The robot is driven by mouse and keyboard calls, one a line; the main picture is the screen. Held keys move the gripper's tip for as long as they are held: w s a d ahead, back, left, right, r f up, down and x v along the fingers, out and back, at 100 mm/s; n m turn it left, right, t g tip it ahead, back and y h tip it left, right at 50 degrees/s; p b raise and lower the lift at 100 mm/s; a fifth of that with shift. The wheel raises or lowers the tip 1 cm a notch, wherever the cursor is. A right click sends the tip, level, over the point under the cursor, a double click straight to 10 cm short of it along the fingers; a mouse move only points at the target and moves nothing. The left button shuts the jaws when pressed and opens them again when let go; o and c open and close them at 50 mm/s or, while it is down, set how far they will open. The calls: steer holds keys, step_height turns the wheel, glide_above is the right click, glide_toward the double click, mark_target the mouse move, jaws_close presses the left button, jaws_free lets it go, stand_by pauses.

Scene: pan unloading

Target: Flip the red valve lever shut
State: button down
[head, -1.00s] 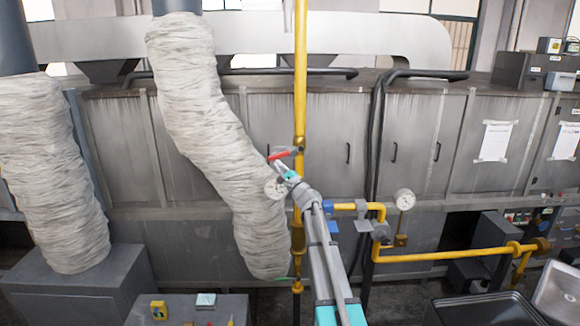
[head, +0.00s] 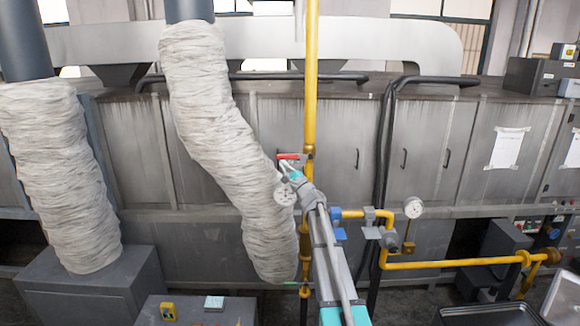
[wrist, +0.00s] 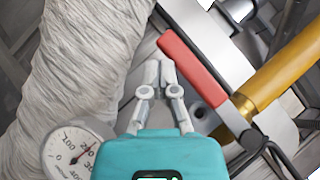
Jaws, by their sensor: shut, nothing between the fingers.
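The red valve lever (head: 288,156) is on the vertical yellow pipe (head: 311,80), pointing left from it and nearly level. In the wrist view the red lever (wrist: 192,70) lies diagonally, roughly crosswise to the yellow pipe (wrist: 280,75), with its grey pivot end near the pipe. My gripper (head: 286,168) is just below the lever in the head view. In the wrist view my gripper (wrist: 160,72) has its fingertips together and empty, close beside the lever's free end. I cannot tell whether they touch it.
A round gauge (head: 284,193) sits beside my gripper, left of the pipe. A wrapped white duct (head: 222,120) stands close on the left. Grey cabinets (head: 340,130) stand behind.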

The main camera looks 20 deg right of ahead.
steer(key=shift+f, duration=0.1)
steer(key=s+a+f+b, duration=0.2)
steer(key=s+f+b, duration=0.4)
steer(key=f+b, duration=0.5)
steer(key=shift+s+a, duration=0.25)
steer(key=shift+a, duration=0.1)
stand_by(0.4)
stand_by(0.5)
